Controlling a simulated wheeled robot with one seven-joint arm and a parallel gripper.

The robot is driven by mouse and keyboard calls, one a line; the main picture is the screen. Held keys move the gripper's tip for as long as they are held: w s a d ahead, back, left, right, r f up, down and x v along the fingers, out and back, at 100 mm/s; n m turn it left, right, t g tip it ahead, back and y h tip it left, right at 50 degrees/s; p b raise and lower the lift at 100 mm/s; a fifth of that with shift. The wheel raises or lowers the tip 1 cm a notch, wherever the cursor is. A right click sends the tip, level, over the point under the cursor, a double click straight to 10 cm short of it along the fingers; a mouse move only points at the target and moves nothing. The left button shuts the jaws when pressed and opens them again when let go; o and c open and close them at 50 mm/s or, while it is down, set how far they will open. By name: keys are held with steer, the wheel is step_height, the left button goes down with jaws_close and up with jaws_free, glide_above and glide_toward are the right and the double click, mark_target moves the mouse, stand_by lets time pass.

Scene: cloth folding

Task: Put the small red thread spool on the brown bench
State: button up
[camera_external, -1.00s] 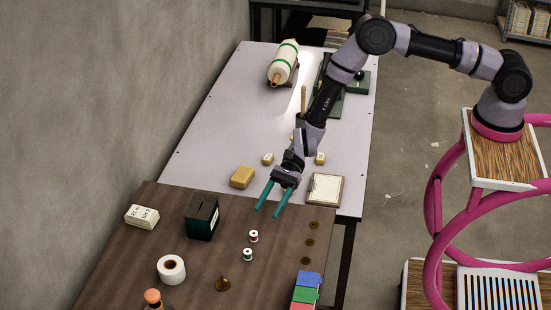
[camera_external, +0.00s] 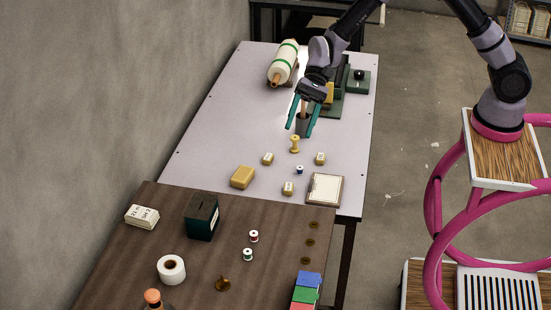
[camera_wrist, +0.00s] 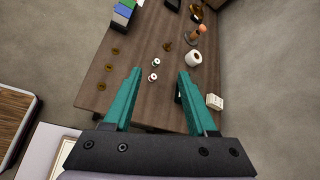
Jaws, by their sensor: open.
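The small red thread spool (camera_external: 253,237) stands upright on the brown bench (camera_external: 180,235). A green thread spool (camera_external: 248,254) stands just in front of it. Both show between my fingers in the wrist view, where the red spool (camera_wrist: 152,77) is the nearer one. My gripper (camera_external: 300,131) is open and empty. It is above the pale table, well back from the spool, with its green fingers apart and pointing down.
On the brown bench are a dark green box (camera_external: 202,217), a white roll (camera_external: 171,270), a brass piece (camera_external: 222,284), cards (camera_external: 142,216) and coloured blocks (camera_external: 307,290). The pale table (camera_external: 215,140) holds a yellow spool (camera_external: 294,145), several small boxes and a clipboard (camera_external: 325,188).

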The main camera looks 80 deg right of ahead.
steer(key=s+d+r+n+t+h, duration=0.1)
steer(key=s+d+r+n+h, duration=0.15)
steer(key=s+d+r, duration=0.45)
steer(key=s+d+r+n+h, duration=0.2)
steer(key=s+d+r+n, duration=0.2)
steer(key=s+r, duration=0.7)
steer(key=s+d+r+n+t+h, duration=0.1)
steer(key=s+d+r+t+h, duration=0.1)
steer(key=s+d, duration=0.3)
steer(key=s+d+r+n+t+h, duration=0.2)
steer(key=s+d, duration=0.4)
steer(key=s, duration=0.5)
steer(key=shift+v, duration=0.75)
